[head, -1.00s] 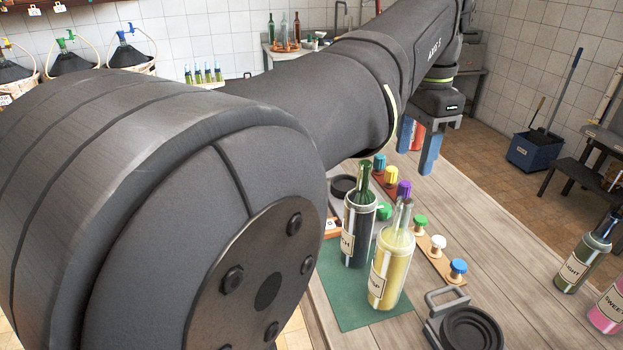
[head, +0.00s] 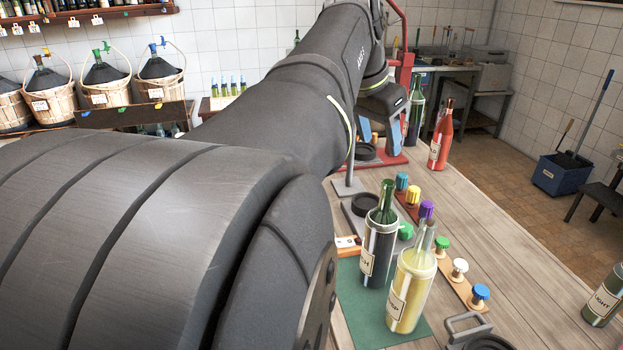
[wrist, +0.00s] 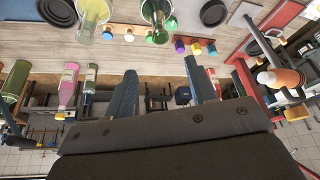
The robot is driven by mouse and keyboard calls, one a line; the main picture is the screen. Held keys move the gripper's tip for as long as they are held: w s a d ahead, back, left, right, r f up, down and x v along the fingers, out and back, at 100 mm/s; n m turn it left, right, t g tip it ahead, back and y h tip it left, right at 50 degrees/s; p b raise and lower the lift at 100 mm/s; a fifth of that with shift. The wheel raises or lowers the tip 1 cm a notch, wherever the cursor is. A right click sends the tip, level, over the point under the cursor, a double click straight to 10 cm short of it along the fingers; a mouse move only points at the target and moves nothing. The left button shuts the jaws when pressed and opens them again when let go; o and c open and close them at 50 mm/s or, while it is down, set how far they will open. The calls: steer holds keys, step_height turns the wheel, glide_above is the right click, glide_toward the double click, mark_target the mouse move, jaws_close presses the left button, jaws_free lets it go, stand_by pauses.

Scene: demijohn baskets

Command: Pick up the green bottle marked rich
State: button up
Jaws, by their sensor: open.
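The dark green bottle (head: 379,240) stands upright on a green mat (head: 350,300) in the head view. Its label is turned partly away and only its last letters, like "CH", show. A bottle of yellow liquid (head: 411,285) stands right beside it, nearer the camera, overlapping its edge. My gripper (head: 379,136) is open and empty, beyond the green bottle and apart from it. In the wrist view my open gripper (wrist: 160,70) has nothing between its fingers. The green bottle (wrist: 157,14) is cut off at the top edge there, next to the yellow bottle (wrist: 93,15).
Coloured stoppers stand on a wooden strip (head: 449,267) right of the bottles. A red bottle (head: 441,135) and a tall green bottle (head: 414,110) stand farther back, near a red stand (head: 403,70). A bottle marked light (head: 605,297) is at the right. Bare tabletop lies between.

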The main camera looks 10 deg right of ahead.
mark_target(389, 194)
steer(key=x, duration=1.1)
steer(key=shift+a+x, duration=0.15)
steer(key=shift+x, duration=1.3)
steer(key=shift+a+x, duration=0.15)
steer(key=shift+x, duration=1.25)
steer(key=shift+f, duration=0.15)
jaws_close()
